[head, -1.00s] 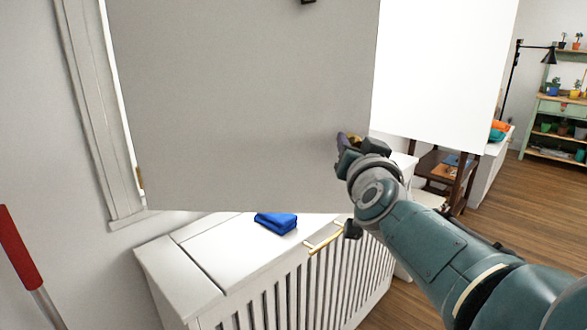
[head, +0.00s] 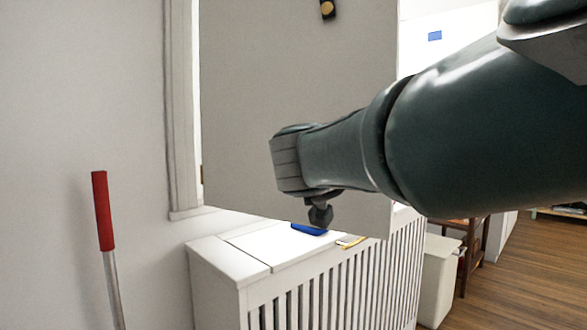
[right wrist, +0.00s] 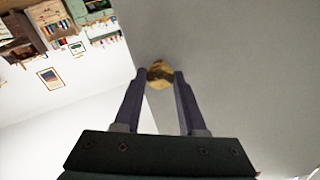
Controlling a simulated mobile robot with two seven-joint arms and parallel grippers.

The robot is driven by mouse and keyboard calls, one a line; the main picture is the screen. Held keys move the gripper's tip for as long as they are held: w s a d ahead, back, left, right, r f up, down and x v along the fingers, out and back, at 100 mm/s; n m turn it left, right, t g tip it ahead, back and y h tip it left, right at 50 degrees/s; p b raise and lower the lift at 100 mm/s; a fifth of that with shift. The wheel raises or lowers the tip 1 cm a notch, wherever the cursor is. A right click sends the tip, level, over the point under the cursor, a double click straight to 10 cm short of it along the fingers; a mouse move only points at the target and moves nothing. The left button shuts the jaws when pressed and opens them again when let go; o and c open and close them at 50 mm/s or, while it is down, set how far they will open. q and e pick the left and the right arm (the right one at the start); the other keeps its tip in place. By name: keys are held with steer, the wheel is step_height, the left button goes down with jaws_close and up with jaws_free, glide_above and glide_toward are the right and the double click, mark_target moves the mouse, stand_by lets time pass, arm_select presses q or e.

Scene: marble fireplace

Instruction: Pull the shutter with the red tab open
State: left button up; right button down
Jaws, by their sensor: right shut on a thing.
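A large grey shutter panel (head: 240,100) stands out from the wall beside the window frame (head: 182,110); no red tab shows on it. In the right wrist view my right gripper (right wrist: 160,82) is shut on a round brass knob (right wrist: 159,73) at the panel's edge. A white panel (head: 425,60) with a blue tab (head: 434,35) is farther right. My left gripper is out of view.
A red-handled pole (head: 103,210) leans at the left. Wooden floor (head: 510,270) is open at the right.

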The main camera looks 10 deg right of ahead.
steer(key=shift+s+a, duration=0.4)
steer(key=shift+c, duration=2.4)
jaws_free()
steer(key=p, duration=1.9)
glide_toward(376, 26)
steer(key=x, duration=0.4)
steer(key=shift+w+d+r, duration=0.1)
steer(key=shift+w+d, duration=0.1)
steer(key=shift+w, duration=0.1)
steer(key=shift+c, duration=0.2)
